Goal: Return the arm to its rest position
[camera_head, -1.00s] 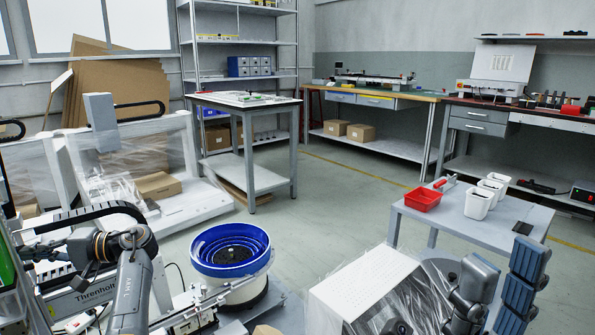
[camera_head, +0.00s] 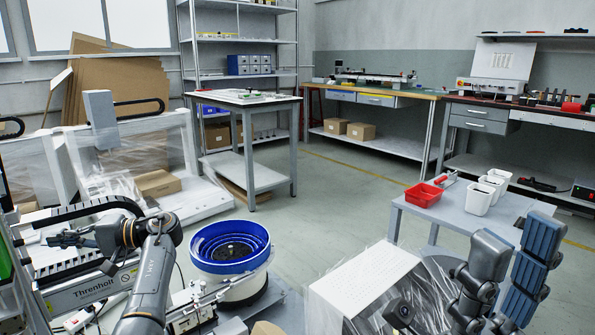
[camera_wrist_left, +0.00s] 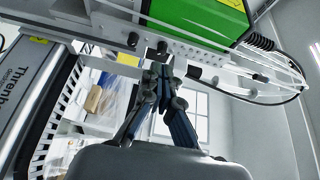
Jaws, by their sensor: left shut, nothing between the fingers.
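My left arm (camera_head: 150,285) rises from the bottom left and bends over to the left at its wrist. My left gripper (camera_head: 58,239) is shut and empty above the frame of the Threnholt machine (camera_head: 95,288). In the left wrist view the gripper's fingers (camera_wrist_left: 162,74) meet at their tips, below a green and grey unit (camera_wrist_left: 205,18); I cannot tell whether they touch it. My right gripper (camera_head: 516,240) is at the lower right, close to the camera, with its blue-padded fingers apart and nothing between them.
A blue bowl feeder (camera_head: 231,232) stands right of my left arm. A film-wrapped white box (camera_head: 365,283) is left of my right gripper. Behind it a grey table (camera_head: 440,212) holds a red bin (camera_head: 423,195) and white bins (camera_head: 480,200). The middle floor is clear.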

